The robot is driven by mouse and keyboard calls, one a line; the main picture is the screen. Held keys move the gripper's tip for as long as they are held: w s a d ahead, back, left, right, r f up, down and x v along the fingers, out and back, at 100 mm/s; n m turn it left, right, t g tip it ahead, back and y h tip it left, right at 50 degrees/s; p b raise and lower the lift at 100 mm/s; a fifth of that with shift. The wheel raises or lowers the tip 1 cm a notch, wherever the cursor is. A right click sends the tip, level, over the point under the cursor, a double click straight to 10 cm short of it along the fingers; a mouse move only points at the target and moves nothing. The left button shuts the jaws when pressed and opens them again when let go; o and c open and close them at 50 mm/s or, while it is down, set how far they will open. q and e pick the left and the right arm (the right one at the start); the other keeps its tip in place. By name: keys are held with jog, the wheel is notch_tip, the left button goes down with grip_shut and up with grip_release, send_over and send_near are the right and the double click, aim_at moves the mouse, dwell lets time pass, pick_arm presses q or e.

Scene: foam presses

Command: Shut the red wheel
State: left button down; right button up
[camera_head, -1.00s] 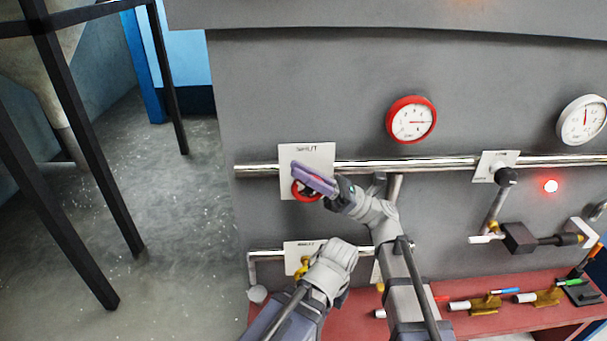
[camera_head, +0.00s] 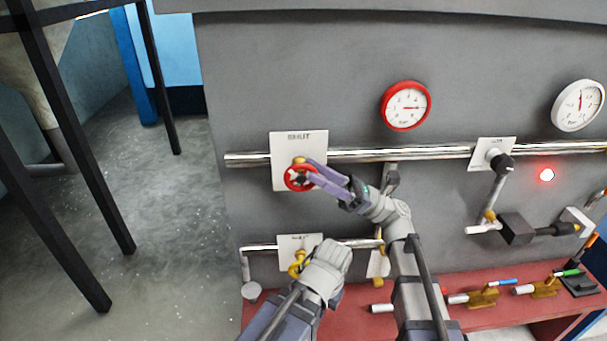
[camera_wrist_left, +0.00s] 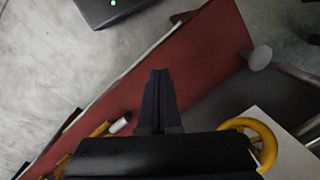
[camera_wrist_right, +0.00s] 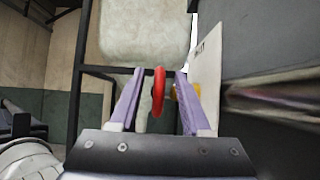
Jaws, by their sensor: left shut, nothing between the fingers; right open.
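The red wheel (camera_head: 288,181) is mounted in front of a white plate (camera_head: 284,144) with lettering, on the upper pipe in the head view. My right gripper (camera_head: 311,169) is open at the wheel's right side, its purple fingers reaching the rim. In the right wrist view the red wheel (camera_wrist_right: 158,92) shows edge-on between the two open fingers (camera_wrist_right: 159,73), apart from both. My left gripper (camera_wrist_left: 158,74) is shut and empty in the left wrist view. In the head view it is low, near the yellow wheel (camera_head: 296,268), and its fingers are hidden.
A red-rimmed gauge (camera_head: 406,106) and a white gauge (camera_head: 578,105) hang on the grey panel. A lever valve (camera_head: 497,187) and a glowing red lamp (camera_head: 547,175) are at right. A red bench (camera_head: 350,318) with several small valves runs below. Floor at left is open beside dark posts.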

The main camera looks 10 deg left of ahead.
jog(key=shift+b+v, duration=0.35)
jog(key=shift+v, duration=0.75)
